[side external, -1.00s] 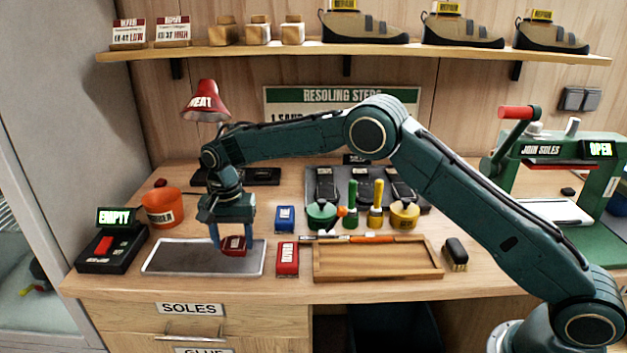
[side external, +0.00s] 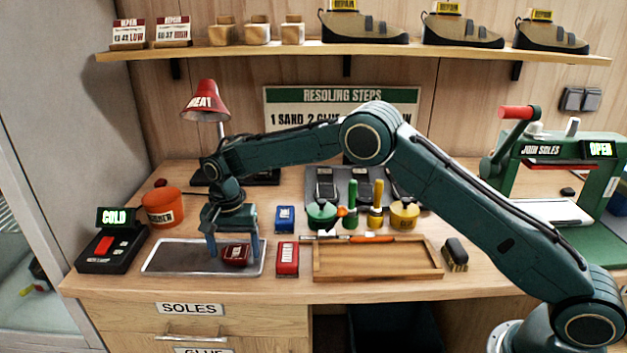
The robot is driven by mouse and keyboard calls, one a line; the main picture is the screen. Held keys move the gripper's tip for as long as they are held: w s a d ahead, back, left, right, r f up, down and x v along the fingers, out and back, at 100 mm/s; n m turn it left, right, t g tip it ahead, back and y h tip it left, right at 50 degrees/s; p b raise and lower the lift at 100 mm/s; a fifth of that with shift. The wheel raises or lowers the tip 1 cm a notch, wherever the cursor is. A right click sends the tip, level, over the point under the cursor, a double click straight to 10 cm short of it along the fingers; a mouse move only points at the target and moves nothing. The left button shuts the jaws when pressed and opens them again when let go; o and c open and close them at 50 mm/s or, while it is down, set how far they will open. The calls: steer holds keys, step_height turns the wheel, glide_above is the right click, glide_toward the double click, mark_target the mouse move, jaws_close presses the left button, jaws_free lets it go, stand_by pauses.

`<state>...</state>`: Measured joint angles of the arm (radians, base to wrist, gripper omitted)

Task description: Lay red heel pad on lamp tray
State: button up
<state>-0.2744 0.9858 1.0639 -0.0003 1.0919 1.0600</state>
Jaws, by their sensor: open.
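The red heel pad (side external: 236,255) lies on the grey lamp tray (side external: 185,258), toward the tray's right end. My gripper (side external: 233,252) is open, with its blue fingers on either side of the pad. The fingertips are low, close to the tray; I cannot tell whether they touch it. The red heat lamp (side external: 202,102) stands behind my wrist, and its lower part is partly hidden by my arm.
A black switch box (side external: 108,252) with a display reading "COLD" stands left of the tray. A red block (side external: 287,259) and a wooden tray (side external: 378,272) are to the right. An orange pot (side external: 161,208) and a blue block (side external: 285,218) stand behind.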

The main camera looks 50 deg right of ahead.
mark_target(235, 251)
step_height(235, 251, up, 12)
steer(key=shift+r, duration=0.2)
stand_by(0.7)
stand_by(0.5)
